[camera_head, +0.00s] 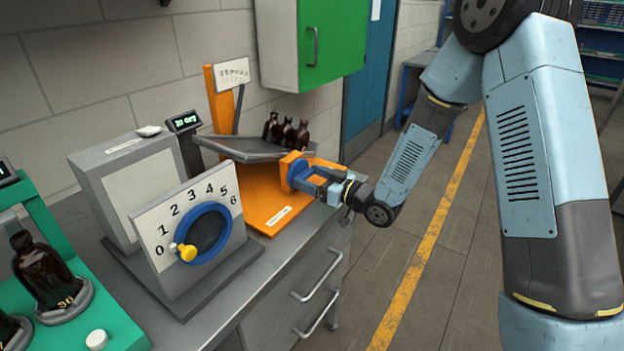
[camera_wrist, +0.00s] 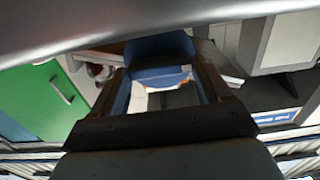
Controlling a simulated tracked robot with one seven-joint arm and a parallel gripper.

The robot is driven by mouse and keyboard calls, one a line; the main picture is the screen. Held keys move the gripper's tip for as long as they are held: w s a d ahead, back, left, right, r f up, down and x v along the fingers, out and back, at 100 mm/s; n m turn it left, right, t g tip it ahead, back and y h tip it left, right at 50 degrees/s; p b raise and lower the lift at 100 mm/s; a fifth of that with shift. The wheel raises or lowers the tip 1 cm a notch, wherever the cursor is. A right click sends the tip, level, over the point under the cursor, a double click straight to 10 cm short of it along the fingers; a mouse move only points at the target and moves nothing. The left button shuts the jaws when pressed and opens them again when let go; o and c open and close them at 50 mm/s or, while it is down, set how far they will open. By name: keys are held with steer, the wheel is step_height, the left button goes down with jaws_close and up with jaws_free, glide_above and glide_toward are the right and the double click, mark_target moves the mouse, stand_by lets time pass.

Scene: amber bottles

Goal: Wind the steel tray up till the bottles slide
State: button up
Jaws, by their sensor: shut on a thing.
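The steel tray (camera_head: 238,149) sits above an orange base (camera_head: 262,200) and looks tilted. Three dark amber bottles (camera_head: 286,134) stand close together toward its right end, upright or nearly so. An orange block (camera_head: 290,163) at the base's right side carries a blue knob (camera_head: 295,174). My gripper (camera_head: 303,180) is shut on the blue knob, reaching in from the right. In the wrist view the blue knob (camera_wrist: 160,68) lies between the two fingers. A small display (camera_head: 185,121) with green digits stands behind the tray's left end; I cannot read it surely.
A grey dial panel (camera_head: 165,260) numbered 0 to 6, with a blue ring and yellow pointer near 0, stands at front left. A green stand (camera_head: 100,310) holds larger bottles (camera_head: 42,270). A green cabinet (camera_head: 330,40) hangs behind. The floor aisle right is clear.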

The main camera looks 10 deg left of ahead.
steer(key=o, duration=0.8)
steer(key=v, duration=1.3)
steer(key=shift+s+d+f, duration=0.15)
steer(key=shift+d, duration=0.25)
